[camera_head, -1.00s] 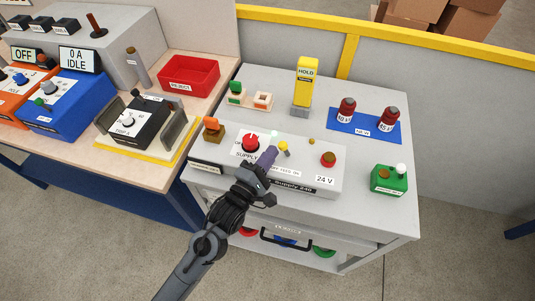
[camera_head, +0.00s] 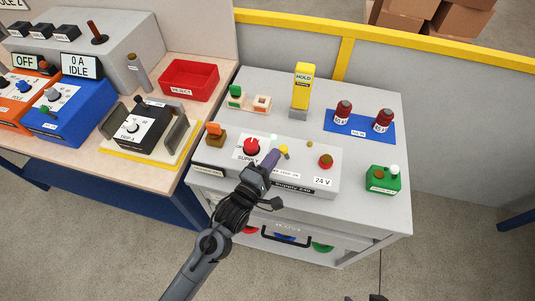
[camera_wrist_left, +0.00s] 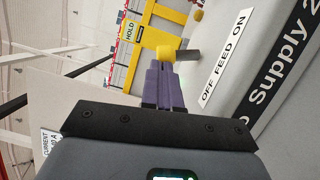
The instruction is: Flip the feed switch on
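The feed switch (camera_head: 284,150) is a small lever with a yellow cap on the light grey supply box (camera_head: 300,172). In the left wrist view its yellow cap (camera_wrist_left: 166,54) sits on a grey stem beside the "OFF FEED ON" label (camera_wrist_left: 228,58). My left gripper (camera_head: 274,157) has purple fingers pressed together, with their tips right at the yellow cap. The left wrist view shows the fingers (camera_wrist_left: 163,70) just below the cap; I cannot tell whether they touch it. My right gripper is not clearly seen; only a dark piece shows at the bottom edge.
A red knob (camera_head: 251,147) and a round red button (camera_head: 325,162) are on the same box. An orange-topped switch (camera_head: 214,134) stands at its left. The yellow HOLD post (camera_head: 303,85) is behind. A green box (camera_head: 383,180) stands to the right.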

